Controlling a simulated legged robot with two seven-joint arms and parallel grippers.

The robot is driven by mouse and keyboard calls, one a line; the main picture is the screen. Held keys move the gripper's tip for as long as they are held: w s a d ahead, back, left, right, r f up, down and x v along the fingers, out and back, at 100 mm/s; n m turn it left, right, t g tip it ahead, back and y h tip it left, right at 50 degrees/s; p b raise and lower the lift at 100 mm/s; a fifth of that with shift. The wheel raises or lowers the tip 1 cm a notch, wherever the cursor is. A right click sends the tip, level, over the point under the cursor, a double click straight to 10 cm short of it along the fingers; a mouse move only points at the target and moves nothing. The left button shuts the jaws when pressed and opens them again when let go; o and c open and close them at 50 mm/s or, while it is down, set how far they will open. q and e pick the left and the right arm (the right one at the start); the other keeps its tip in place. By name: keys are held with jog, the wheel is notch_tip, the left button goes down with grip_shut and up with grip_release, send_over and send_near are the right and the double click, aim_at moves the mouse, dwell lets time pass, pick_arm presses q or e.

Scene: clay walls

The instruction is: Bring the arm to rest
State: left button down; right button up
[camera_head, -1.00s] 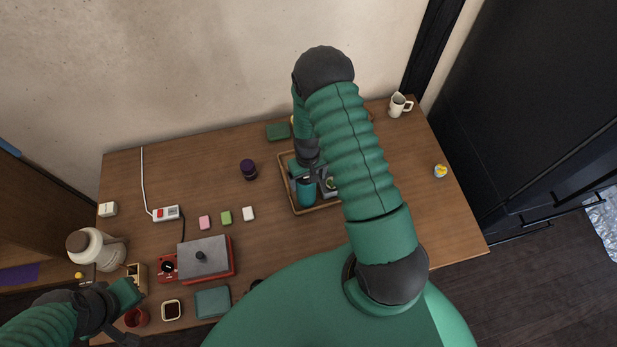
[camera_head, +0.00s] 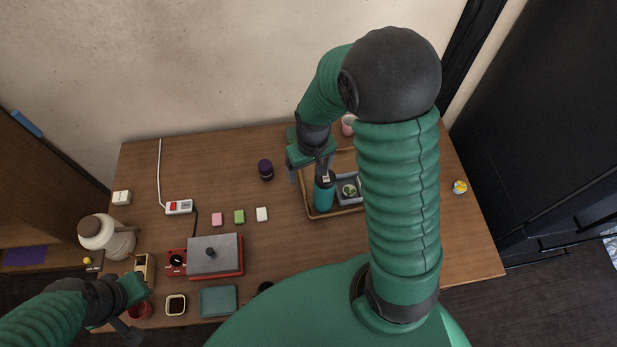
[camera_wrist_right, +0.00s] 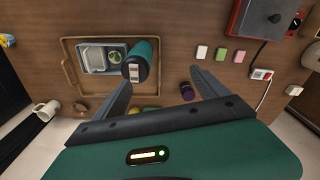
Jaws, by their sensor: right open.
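My right gripper (camera_head: 310,168) hangs above the left side of a wooden tray (camera_head: 348,211), with its arm arching across the view. In the right wrist view its two fingers (camera_wrist_right: 160,90) are spread, with nothing between them. A teal bottle (camera_head: 324,194) with a dark top stands in the tray just below and beside the gripper; it also shows in the right wrist view (camera_wrist_right: 143,58). A grey box (camera_head: 347,188) with a small green item is beside the bottle. My left gripper (camera_head: 130,315) is at the table's lower left corner, near a red cup (camera_head: 141,309); its jaws are unclear.
A dark purple jar (camera_head: 265,169) stands left of the tray. Pink, green and white small blocks (camera_head: 239,216) lie in a row. A red and grey appliance (camera_head: 215,254) and a white jug (camera_head: 104,236) are at left.

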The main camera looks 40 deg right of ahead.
jog(key=s+a+r+n+t, duration=0.2)
jog(key=s+a+r, duration=0.45)
jog(key=a, duration=0.35)
pick_arm(q)
jog(key=shift+s+f+b, duration=0.15)
jog(key=shift+f+b, duration=2.2)
jog(key=shift+b, duration=0.05)
pick_arm(e)
jog(key=shift+w+d+f, duration=0.1)
jog(key=shift+d+f, duration=0.1)
jog(key=shift+f, duration=0.7)
jog(key=shift+w+d+f, duration=0.1)
jog(key=shift+d+f, duration=0.05)
jog(key=shift+f, duration=0.75)
jog(key=shift+d+f, duration=0.2)
jog(key=shift+f, duration=0.7)
